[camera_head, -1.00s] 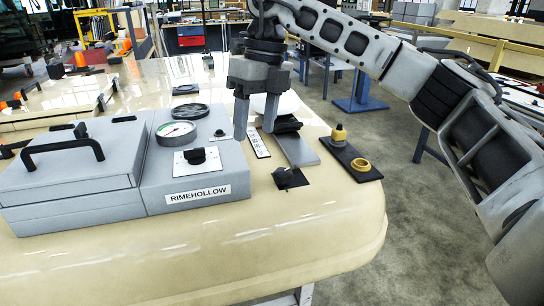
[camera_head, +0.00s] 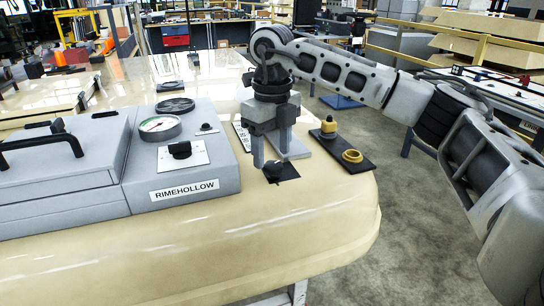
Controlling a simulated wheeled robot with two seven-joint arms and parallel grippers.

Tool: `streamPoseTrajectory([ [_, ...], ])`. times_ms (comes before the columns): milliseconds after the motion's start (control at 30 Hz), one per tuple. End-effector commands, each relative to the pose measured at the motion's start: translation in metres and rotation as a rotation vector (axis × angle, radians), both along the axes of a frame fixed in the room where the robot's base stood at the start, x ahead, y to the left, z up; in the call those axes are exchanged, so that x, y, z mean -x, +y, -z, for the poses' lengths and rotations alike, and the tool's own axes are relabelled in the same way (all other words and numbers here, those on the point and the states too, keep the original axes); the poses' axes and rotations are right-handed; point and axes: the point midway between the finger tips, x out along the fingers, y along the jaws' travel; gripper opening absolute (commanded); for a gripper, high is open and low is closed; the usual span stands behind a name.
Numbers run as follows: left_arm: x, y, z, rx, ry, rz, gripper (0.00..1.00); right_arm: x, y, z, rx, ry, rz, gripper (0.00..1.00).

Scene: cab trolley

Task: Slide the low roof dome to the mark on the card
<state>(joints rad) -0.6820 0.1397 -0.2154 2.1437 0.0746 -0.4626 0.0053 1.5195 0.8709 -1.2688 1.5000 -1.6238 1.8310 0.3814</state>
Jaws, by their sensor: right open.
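My right gripper (camera_head: 271,158) is open, pointing down over the cream top, its fingers spread. A small dark low piece (camera_head: 276,170) sits on a black square (camera_head: 290,175) just in front of the fingertips; whether they touch it I cannot tell. It may be the roof dome, but its shape is too small to be sure. A white card with dark marks (camera_head: 241,134) lies left of the gripper. A grey strip (camera_head: 298,151) lies behind the fingers, mostly hidden, as is whatever stands on it. My left gripper is not in view.
A grey case labelled RIMEHOLLOW (camera_head: 222,180), with a gauge (camera_head: 160,127) and a knob (camera_head: 180,149), stands close on the left. A black plate (camera_head: 330,150) with a yellow-topped peg (camera_head: 328,126) and yellow ring (camera_head: 352,156) lies right. The front top is clear.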

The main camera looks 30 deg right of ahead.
Motion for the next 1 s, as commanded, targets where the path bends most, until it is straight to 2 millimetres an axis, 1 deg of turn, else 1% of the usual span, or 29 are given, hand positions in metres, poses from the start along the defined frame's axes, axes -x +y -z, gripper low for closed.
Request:
streamPoseTrajectory([
  [33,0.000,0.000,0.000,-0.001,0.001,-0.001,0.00,0.000,0.000,0.007,0.001,0.001,0.001,0.57],
  [100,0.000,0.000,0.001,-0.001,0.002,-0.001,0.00,0.000,-0.001,0.013,0.001,0.001,0.001,0.57],
  [200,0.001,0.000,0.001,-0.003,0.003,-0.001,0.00,0.000,0.000,0.019,0.000,-0.001,0.001,0.57],
  [500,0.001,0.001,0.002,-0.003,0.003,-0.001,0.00,0.000,0.000,0.021,0.000,-0.001,0.000,0.57],
  [533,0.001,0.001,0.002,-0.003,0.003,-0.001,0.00,0.000,0.000,0.021,0.000,-0.001,0.000,0.52],
  [567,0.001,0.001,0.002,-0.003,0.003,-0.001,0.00,0.000,0.000,0.021,0.000,-0.001,0.000,0.43],
  [600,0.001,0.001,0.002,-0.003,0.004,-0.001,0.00,0.000,0.000,0.021,0.000,-0.001,0.000,0.32],
  [667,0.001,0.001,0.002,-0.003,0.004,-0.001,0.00,0.000,0.000,0.021,0.000,-0.001,0.000,0.16],
  [700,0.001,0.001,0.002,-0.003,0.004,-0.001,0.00,0.000,0.000,0.021,0.000,-0.001,0.000,0.04],
  [733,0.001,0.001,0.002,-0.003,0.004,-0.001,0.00,0.000,0.000,0.021,0.000,-0.001,0.000,0.00],
  [867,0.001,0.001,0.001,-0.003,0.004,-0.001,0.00,-0.002,0.001,0.020,0.000,-0.001,-0.005,0.00],
  [1000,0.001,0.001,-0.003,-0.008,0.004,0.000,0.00,-0.011,0.007,0.018,-0.001,0.000,-0.040,0.00],
])
